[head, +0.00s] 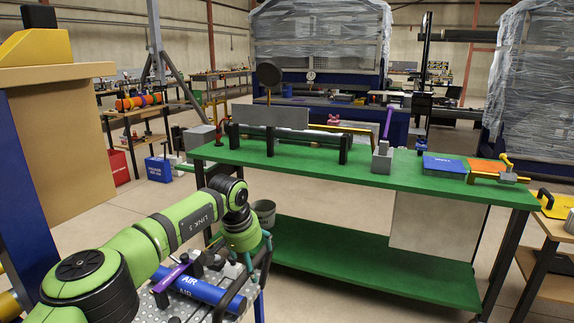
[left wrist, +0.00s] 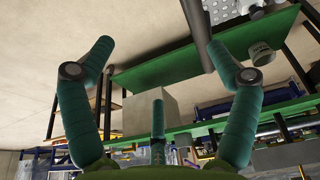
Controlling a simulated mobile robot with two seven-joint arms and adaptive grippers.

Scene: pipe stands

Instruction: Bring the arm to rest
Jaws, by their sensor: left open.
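My left arm (head: 140,245) is green with black joints and comes in from the left in the head view. It reaches toward the front of the green table. My left gripper (head: 257,253) is at its end, with teal fingers pointing down beside a small perforated cart top. In the left wrist view the fingers of my left gripper (left wrist: 160,65) are spread wide with nothing between them. A third teal finger (left wrist: 158,118) shows lower in the middle. My right gripper is in neither view.
A blue pipe marked AIR (head: 195,287) lies on the perforated cart top, close to my gripper. Beyond stands a green table (head: 350,175) with a lower green shelf (head: 350,262). It bears black stands, a grey block (head: 382,158) and a blue panel (head: 444,164). A grey bucket (head: 264,211) stands nearby.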

